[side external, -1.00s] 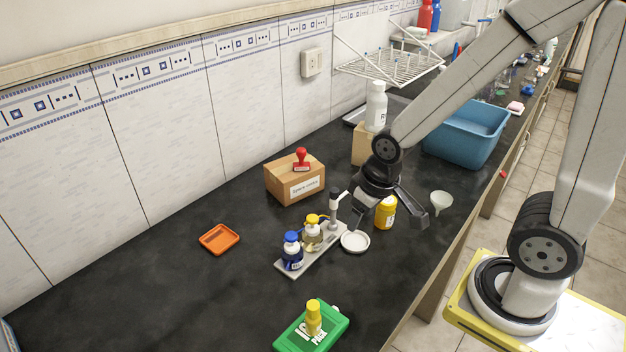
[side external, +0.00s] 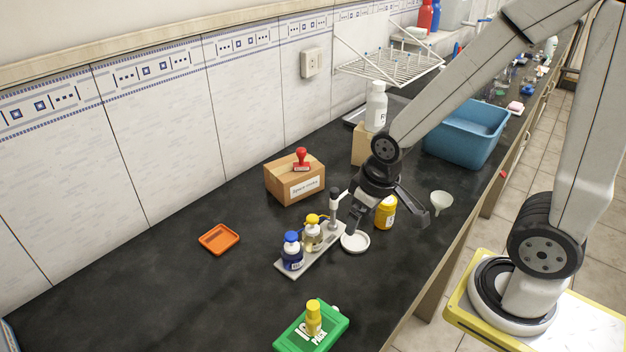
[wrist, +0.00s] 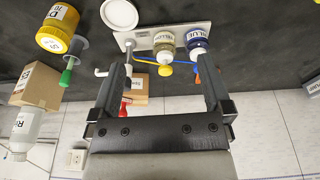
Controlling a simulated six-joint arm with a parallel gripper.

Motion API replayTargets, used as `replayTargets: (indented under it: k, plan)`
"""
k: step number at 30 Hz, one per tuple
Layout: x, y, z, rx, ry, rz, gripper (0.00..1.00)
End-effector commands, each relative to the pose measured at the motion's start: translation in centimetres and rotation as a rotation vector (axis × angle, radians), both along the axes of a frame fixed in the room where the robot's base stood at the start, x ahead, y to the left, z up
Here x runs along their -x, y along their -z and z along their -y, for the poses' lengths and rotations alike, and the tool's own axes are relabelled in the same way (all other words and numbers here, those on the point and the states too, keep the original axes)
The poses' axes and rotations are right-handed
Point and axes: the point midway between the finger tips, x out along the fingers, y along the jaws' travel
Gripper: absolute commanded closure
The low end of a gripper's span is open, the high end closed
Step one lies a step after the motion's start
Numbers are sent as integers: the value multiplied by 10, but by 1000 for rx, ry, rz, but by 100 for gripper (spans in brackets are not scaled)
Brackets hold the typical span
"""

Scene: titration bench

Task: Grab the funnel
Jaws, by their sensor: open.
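The funnel (side external: 441,201) is pale, whitish-green, and sits on the dark bench near its front edge, just right of my gripper in the side view. I do not make it out in the wrist view. My gripper (side external: 388,221) is open and empty, pointing down above the bench, its right finger close to the funnel in the picture but apart from it. The wrist view shows both fingers (wrist: 160,82) spread with nothing held between them.
A yellow bottle (side external: 386,212) stands behind the gripper fingers, and a white dish (side external: 355,242) lies beneath the left finger. A rack with bottles (side external: 301,256), a cardboard box (side external: 295,182) and a blue basin (side external: 466,137) are nearby. Bench at the front left is mostly clear.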

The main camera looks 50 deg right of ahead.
Motion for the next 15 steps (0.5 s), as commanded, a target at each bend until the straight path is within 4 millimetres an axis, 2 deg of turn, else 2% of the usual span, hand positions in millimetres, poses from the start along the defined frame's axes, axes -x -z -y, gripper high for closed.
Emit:
replayTargets:
  k: [5,8,15]
  plan:
    - [5,10,16,55,-64,-88,0]
    - [9,18,33,109,-128,-173,0]
    - [26,37,91,266,-317,-444,0]
